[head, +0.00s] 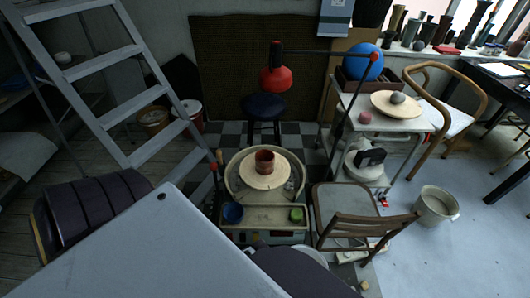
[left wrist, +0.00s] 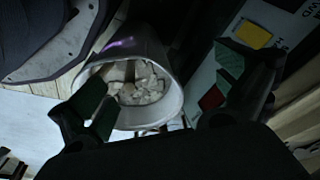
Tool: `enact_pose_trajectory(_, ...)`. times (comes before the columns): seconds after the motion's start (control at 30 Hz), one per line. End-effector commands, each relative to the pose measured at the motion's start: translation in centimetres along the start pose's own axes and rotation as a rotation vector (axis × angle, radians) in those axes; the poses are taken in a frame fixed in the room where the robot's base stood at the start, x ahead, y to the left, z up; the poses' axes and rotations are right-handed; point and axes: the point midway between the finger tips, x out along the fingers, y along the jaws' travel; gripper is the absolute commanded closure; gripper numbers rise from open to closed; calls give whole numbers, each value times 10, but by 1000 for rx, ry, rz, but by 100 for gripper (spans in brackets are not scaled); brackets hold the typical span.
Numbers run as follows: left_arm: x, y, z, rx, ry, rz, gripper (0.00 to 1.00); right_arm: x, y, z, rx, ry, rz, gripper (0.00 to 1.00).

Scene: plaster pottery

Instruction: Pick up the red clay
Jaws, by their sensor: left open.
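The red clay (head: 365,117) is a small reddish lump on the white top of a cart (head: 405,124), right of centre in the head view. It lies left of a round pale board (head: 378,104) that carries a grey lump (head: 397,98). My left gripper (left wrist: 165,85) shows only in the left wrist view. Its two dark fingers are wide apart with nothing between them. The clay cannot be made out in that view. My right gripper is in neither view.
A pottery wheel (head: 235,181) with a brown pot (head: 264,161) stands mid-scene. A red lamp (head: 275,80) hangs on an arm left of the cart. A wooden chair (head: 348,203) stands before the cart. Beyond my left fingers is a white bucket (left wrist: 165,110) of pale chunks.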

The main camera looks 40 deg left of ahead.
Motion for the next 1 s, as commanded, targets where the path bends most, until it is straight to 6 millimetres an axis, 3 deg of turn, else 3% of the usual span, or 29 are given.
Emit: enact_pose_trajectory(1.0,-19,-8,-50,-1,84,36,0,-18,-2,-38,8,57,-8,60)
